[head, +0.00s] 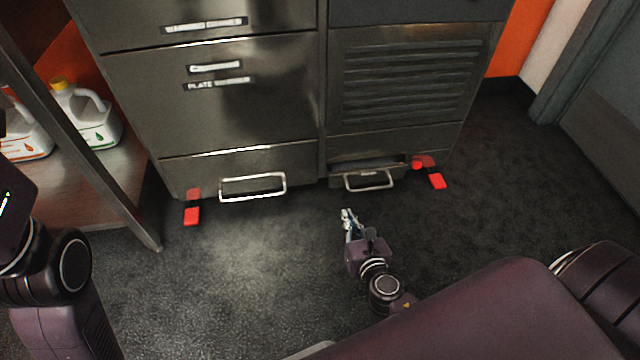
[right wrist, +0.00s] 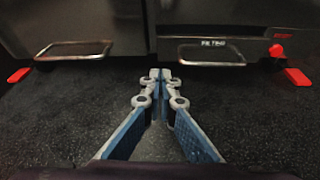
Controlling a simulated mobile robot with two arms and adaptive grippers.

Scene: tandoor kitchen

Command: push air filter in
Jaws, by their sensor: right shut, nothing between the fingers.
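The air filter (head: 400,172) is a low, dark metal drawer-like unit at the bottom right of the steel cabinet. It stands out a little from the panel above, with a dark gap over it. Its wire handle (head: 370,181) shows at the front. In the right wrist view, the filter handle (right wrist: 205,62) is right of the fingertips, under a label that seems to read FILTER. My right gripper (head: 347,213) is shut and empty, low over the floor in front of the filter, apart from it. My left gripper is out of view; only the left arm shows.
A second wire handle (head: 253,186) is on the cabinet's left bottom panel. Red foot pedals stand at the left (head: 192,214) and right (head: 437,181) corners. A shelf with white jugs (head: 88,115) is at left. The dark floor (head: 240,270) in front is clear.

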